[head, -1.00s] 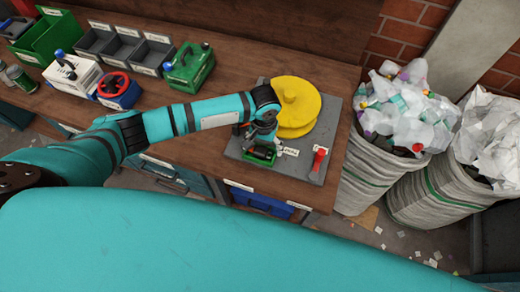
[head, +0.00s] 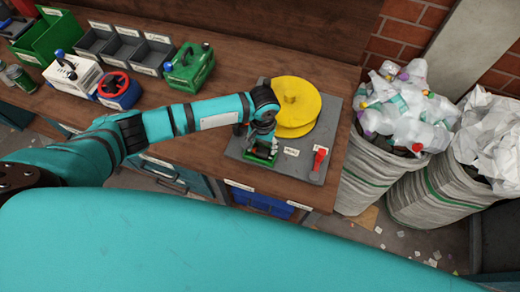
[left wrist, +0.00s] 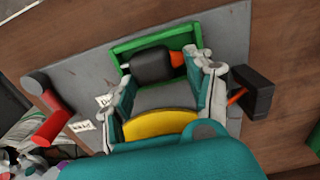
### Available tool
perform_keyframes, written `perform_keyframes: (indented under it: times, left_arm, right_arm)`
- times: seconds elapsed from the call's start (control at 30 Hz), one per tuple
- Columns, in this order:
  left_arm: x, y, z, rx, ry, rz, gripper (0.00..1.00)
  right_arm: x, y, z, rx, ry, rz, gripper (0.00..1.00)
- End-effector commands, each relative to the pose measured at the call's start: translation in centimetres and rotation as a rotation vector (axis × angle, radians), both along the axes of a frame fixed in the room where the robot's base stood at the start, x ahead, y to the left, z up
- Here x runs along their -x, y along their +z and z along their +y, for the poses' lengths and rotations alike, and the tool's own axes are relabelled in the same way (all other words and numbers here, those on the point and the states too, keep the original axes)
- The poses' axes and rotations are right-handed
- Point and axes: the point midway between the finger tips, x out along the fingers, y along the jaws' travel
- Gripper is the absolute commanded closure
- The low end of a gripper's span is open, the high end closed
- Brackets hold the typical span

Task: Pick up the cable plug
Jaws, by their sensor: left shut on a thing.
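The cable plug (left wrist: 152,66) is a black body with an orange end, lying in a small green tray (left wrist: 122,52) in the left wrist view. My left gripper (left wrist: 167,75) has its fingers on either side of the plug and is shut on it. In the head view my left gripper (head: 260,152) is low over the green tray (head: 255,161) and largely hides the plug. The plug still appears inside the tray; whether it touches the tray floor cannot be told. My right gripper is not in view.
A grey board (head: 318,150) carries a yellow reel (head: 299,102) behind the gripper and a red lever (head: 319,158) to its right. A black block (left wrist: 252,92) with an orange part stands close beside one finger. Full sacks (head: 377,180) stand right of the bench.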

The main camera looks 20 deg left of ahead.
Motion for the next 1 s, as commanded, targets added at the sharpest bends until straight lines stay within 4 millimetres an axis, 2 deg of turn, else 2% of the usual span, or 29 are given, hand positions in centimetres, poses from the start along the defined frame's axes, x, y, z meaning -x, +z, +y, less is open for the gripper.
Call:
perform_keyframes:
  times: [0.03, 0.23, 0.47, 0.67, 0.9, 1.0]
  left_arm:
    - [0.4, -0.4, -0.5, 0.01, -0.005, 0.006, 0.84]
    - [0.5, 0.2, -0.7, 0.014, -0.007, 0.007, 0.84]
    - [0.3, 3.1, -0.6, 0.015, -0.007, 0.003, 0.84]
    - [4.6, 3.4, 0.3, 0.01, -0.007, 0.007, 0.84]
    - [11.1, 4.1, 1.4, 0.007, -0.005, 0.006, 0.84]
    - [13.1, 4.3, 1.7, 0.007, -0.004, 0.006, 0.84]
  right_arm:
    - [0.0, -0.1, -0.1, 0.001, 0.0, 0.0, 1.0]
    - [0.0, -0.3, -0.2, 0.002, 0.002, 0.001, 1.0]
    - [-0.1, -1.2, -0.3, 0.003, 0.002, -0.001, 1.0]
    - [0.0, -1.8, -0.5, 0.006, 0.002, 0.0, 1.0]
    - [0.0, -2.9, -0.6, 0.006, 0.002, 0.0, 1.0]
    - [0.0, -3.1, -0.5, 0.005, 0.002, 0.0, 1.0]
